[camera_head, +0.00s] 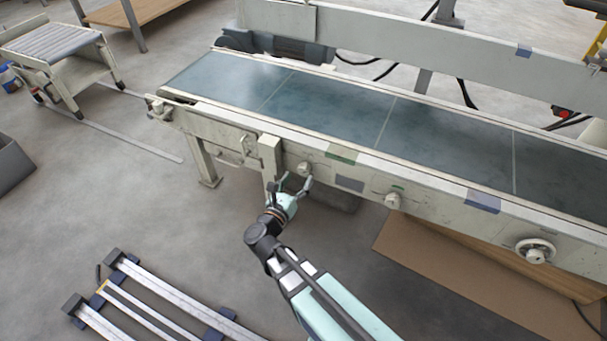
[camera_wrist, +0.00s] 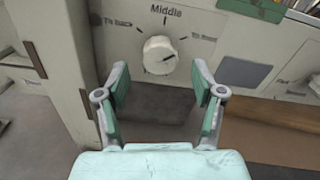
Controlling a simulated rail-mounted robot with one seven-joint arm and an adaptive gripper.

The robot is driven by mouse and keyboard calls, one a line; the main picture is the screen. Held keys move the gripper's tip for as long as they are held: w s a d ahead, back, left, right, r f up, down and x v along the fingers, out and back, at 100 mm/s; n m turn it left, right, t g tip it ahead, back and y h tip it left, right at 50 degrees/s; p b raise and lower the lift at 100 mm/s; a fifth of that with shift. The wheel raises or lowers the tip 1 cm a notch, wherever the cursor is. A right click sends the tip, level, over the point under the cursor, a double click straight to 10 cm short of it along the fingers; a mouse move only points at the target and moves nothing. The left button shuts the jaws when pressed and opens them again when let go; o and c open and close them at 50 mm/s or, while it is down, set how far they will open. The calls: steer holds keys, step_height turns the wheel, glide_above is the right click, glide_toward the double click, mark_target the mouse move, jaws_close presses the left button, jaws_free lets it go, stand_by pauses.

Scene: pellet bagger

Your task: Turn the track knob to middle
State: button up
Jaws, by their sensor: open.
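The track knob (camera_wrist: 160,55) is a round white dial on the conveyor's pale side panel. In the wrist view, "Middle" is printed above it, "To Back" at upper left and a partly legible label at upper right. Its pointer is too small to read for certain, but it does not clearly line up with the Middle mark. In the head view, the knob (camera_head: 304,168) sits on the conveyor's near side. My gripper (camera_head: 292,184) is open just in front of and below it. In the wrist view, my fingers (camera_wrist: 159,82) are spread either side of the knob's lower area, apart from it and empty.
The conveyor belt (camera_head: 340,106) runs above the panel. A second knob (camera_head: 393,201) and a handwheel (camera_head: 535,250) are further right along it. A conveyor leg (camera_wrist: 58,62) stands close left of my gripper. A cardboard sheet (camera_head: 450,280) lies below right.

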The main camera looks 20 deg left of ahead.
mark_target(302, 173)
steer(key=shift+w+d+b, duration=0.2)
steer(key=shift+w+b, duration=0.05)
steer(key=shift+w, duration=0.85)
steer(key=shift+w+d+b, duration=0.15)
steer(key=shift+w+b, duration=0.05)
steer(key=shift+w, duration=0.9)
steer(key=c, duration=1.2)
